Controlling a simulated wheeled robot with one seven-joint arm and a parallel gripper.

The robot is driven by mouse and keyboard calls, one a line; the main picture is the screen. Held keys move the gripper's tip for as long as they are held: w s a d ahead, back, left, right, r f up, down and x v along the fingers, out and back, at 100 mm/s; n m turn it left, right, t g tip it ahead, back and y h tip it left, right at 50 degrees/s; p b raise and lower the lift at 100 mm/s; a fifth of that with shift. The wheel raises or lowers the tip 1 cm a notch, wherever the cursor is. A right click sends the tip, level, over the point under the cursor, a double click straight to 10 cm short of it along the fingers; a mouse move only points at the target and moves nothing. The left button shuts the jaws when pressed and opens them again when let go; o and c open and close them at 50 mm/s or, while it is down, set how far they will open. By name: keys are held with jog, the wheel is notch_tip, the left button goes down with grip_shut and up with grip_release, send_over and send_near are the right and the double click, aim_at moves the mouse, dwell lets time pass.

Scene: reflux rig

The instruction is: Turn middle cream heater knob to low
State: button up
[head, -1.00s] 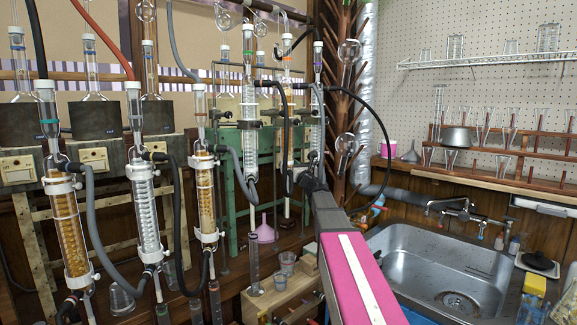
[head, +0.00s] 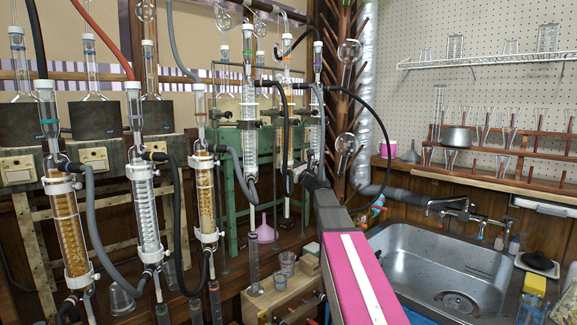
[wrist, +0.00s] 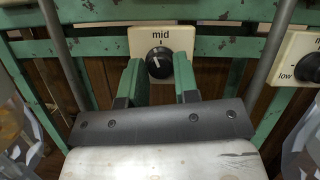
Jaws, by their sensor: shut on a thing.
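In the wrist view a cream plate (wrist: 143,42) marked "mid" is fixed to a green metal frame, with a round black knob (wrist: 159,62) on it. A pale pointer line shows on the knob's face, but its exact direction is hard to read. My gripper (wrist: 158,72) has its two green fingers on either side of the knob, shut on it. The fingers cover the plate's lower corners, so any other markings there are hidden. In the head view my arm reaches toward the green frame and the fingertips are not clearly visible.
A second cream plate (wrist: 296,52) with a knob and "low" mark sits to the right. Grey rods pass on both sides of my gripper. Glass condensers (head: 205,195), hoses and a small wooden crate (head: 282,297) crowd the left; a steel sink (head: 440,265) is at right.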

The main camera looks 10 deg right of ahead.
jog(key=shift+n+g+y, duration=0.4)
jog(key=shift+n, duration=0.9)
jog(key=o, duration=0.9)
